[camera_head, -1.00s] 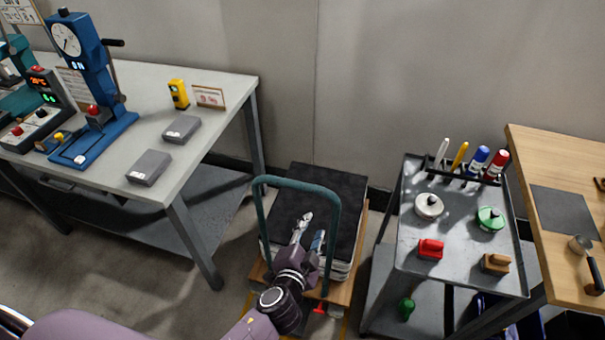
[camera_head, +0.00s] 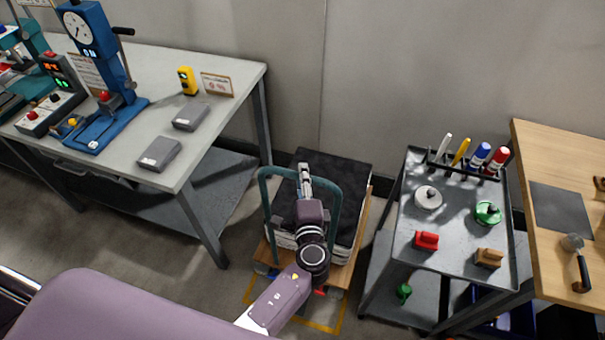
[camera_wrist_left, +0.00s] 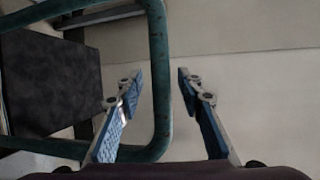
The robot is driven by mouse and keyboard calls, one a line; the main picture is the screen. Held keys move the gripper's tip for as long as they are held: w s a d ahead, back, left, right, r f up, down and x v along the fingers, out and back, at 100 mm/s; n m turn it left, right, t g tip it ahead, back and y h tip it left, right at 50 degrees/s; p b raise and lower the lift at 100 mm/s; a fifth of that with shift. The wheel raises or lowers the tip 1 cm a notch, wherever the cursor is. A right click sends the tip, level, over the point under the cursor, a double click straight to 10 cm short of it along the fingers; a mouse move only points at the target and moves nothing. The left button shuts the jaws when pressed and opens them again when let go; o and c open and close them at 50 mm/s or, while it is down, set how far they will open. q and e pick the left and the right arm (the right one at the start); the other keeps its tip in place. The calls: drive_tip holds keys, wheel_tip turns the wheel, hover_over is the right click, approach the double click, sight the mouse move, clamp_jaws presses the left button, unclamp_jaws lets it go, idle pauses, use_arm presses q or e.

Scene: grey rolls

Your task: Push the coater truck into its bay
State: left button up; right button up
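The coater truck is a low wooden platform (camera_head: 346,275) with a dark-topped stack (camera_head: 335,172) and an upright teal handle (camera_head: 265,195). It stands near the back wall, between a grey bench and a tool cart. Yellow floor lines (camera_head: 318,326) show around its near end. My left gripper (camera_head: 305,172) is over the handle's top bar, hiding part of it. In the left wrist view its fingers (camera_wrist_left: 158,76) are spread, and the teal handle tube (camera_wrist_left: 157,45) runs between them in the picture. I cannot tell whether they touch it. My right gripper is not in view.
The grey bench (camera_head: 225,78) with a blue press (camera_head: 95,45) is left of the truck. The grey tool cart (camera_head: 455,225) stands close on the right, with a wooden table (camera_head: 555,150) beyond. Open floor (camera_head: 120,235) lies at front left.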

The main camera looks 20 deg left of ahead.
use_arm(q)
drive_tip(key=shift+w+a, duration=0.2)
drive_tip(key=shift+w, duration=0.3)
drive_tip(key=shift+f, duration=0.1)
clamp_jaws()
